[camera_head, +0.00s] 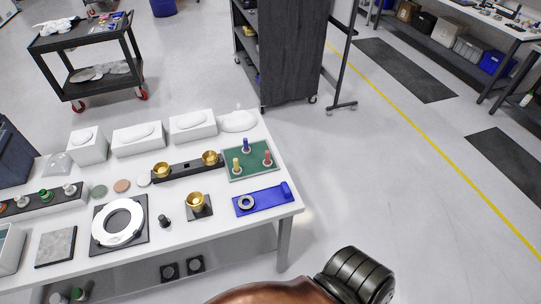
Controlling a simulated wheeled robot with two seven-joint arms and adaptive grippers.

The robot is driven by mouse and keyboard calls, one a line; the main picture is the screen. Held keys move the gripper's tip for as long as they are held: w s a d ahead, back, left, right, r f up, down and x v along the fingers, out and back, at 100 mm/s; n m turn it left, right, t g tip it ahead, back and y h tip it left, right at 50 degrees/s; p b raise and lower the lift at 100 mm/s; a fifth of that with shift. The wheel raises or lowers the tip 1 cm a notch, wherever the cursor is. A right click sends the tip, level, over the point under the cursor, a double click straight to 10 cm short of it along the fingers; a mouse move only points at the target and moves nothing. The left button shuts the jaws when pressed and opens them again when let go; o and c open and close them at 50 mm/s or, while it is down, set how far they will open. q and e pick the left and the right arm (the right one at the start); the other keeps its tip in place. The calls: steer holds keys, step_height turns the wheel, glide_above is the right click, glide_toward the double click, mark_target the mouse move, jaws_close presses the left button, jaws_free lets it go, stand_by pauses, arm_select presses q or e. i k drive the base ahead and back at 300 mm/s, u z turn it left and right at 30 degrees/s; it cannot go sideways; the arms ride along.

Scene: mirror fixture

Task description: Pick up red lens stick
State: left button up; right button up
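The red lens stick (267,158) stands upright on a small green board (236,172) near the back right corner of the white table. A blue stick (246,145) stands behind it to the left, and a yellow stick (236,165) stands to its left on the same board. Neither of my grippers is in view. A copper and black ribbed part at the bottom edge looks like one of my own arm links, and it is well apart from the red stick.
A blue tray (270,198) with a ring lies in front of the green board. A black bar with brass cups (185,171) is to its left. A white ring on a dark plate (118,222) sits further left. The white table (180,246) has bare room along its front. Floor right of it is clear.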

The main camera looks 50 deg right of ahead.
mark_target(266, 163)
steer(key=z, duration=1.55)
